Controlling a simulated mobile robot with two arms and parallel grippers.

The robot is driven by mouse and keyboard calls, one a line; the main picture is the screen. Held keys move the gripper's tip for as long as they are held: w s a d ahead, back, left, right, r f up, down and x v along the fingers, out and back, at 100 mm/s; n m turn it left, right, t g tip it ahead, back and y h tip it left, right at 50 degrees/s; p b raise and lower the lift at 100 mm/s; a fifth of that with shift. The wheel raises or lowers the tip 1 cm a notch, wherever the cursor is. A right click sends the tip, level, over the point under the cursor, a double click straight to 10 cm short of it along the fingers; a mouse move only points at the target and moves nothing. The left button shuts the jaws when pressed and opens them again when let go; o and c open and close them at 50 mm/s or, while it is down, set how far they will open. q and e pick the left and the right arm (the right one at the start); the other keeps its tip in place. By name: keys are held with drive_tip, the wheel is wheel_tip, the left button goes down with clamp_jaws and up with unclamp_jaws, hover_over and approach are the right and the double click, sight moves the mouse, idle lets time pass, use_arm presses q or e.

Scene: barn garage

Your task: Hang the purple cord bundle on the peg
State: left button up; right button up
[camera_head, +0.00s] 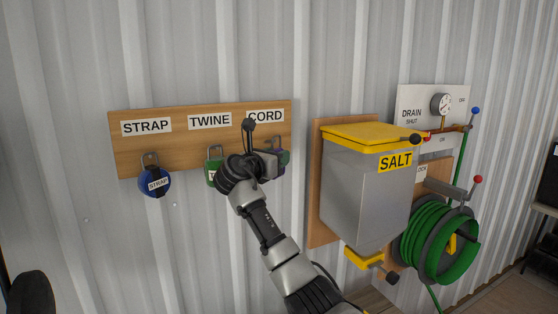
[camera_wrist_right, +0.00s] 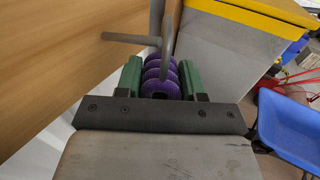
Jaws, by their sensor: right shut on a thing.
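The purple cord bundle (camera_wrist_right: 161,75) sits between the green finger pads of my right gripper (camera_wrist_right: 163,84), which is shut on it. A grey loop (camera_wrist_right: 171,35) rises from the bundle. A grey peg (camera_wrist_right: 125,38) sticks out from the wooden board and its end meets the loop in the picture; I cannot tell whether the loop is around it. In the head view my right gripper (camera_head: 270,163) is in front of the board (camera_head: 200,140), below the CORD label (camera_head: 266,116), and mostly hides the bundle (camera_head: 282,157). My left gripper is not in view.
A blue strap bundle (camera_head: 154,183) hangs under STRAP, and a green bundle (camera_head: 211,173) under TWINE is partly hidden by my arm. A grey SALT bin (camera_head: 360,190) with a yellow lid stands close to the right, before a green hose reel (camera_head: 436,240).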

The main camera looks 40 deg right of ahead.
drive_tip(key=w, duration=0.1)
drive_tip(key=w+p, duration=0.1)
drive_tip(key=shift+w+d+f+p, duration=0.35)
drive_tip(key=shift+w+d, duration=0.05)
drive_tip(key=shift+f, duration=0.25)
idle(0.6)
drive_tip(key=o, duration=0.8)
drive_tip(key=shift+o, duration=1.1)
drive_tip(key=shift+s+r, duration=0.1)
drive_tip(key=shift+s, duration=0.05)
drive_tip(key=shift+o, duration=0.2)
drive_tip(key=shift+s+r, duration=0.1)
drive_tip(key=shift+s, duration=0.1)
drive_tip(key=shift+w, duration=0.1)
drive_tip(key=shift+a, duration=0.1)
